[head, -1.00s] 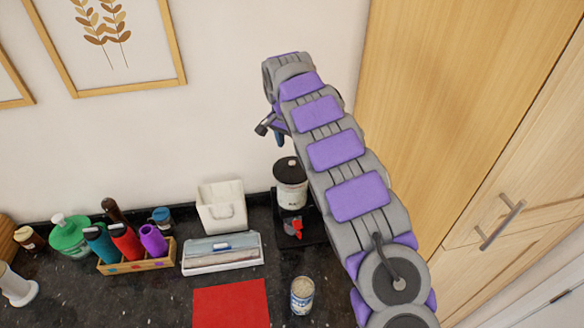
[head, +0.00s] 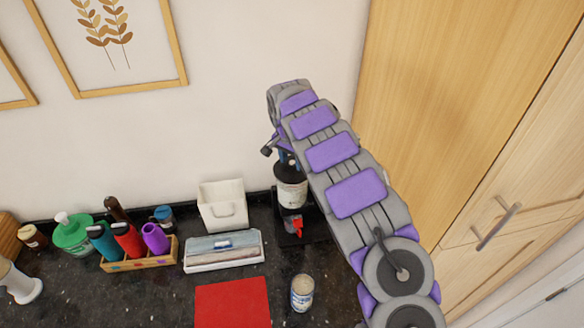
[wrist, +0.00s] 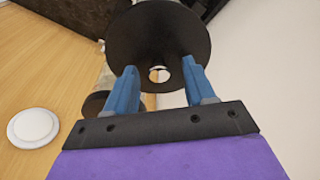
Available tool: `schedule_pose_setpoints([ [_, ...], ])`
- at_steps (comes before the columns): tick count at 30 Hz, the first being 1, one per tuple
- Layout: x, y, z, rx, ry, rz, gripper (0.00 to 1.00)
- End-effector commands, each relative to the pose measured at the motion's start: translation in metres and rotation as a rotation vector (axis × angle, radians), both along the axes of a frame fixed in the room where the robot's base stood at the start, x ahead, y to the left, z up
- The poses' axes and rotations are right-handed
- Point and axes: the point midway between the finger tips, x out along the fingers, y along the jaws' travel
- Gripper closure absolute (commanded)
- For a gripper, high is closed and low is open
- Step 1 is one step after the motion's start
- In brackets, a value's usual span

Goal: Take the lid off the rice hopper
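The rice hopper (head: 290,194) is a clear container with a pale label and a red tap, standing at the back of the counter. Its round black lid (head: 291,173) is on top, partly hidden by my arm.
A white bin (head: 222,205) and a white dispenser box (head: 223,261) stand left of the hopper. A can (head: 302,292) and a red mat (head: 233,303) lie in front. A bottle rack (head: 140,260) is farther left. The tall wooden cabinet (head: 440,110) is close on the right.

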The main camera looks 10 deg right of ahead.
Motion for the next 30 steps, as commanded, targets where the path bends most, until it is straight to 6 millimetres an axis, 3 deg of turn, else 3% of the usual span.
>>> schedule_pose_setpoints([
  [2,0.0002,0.0,-0.0002,0.0,0.0,0.0,0.54],
  [16,0.0003,0.0,-0.0003,0.001,0.001,0.0,0.99],
  [30,0.0008,0.0002,0.006,0.001,-0.002,-0.001,1.0],
])
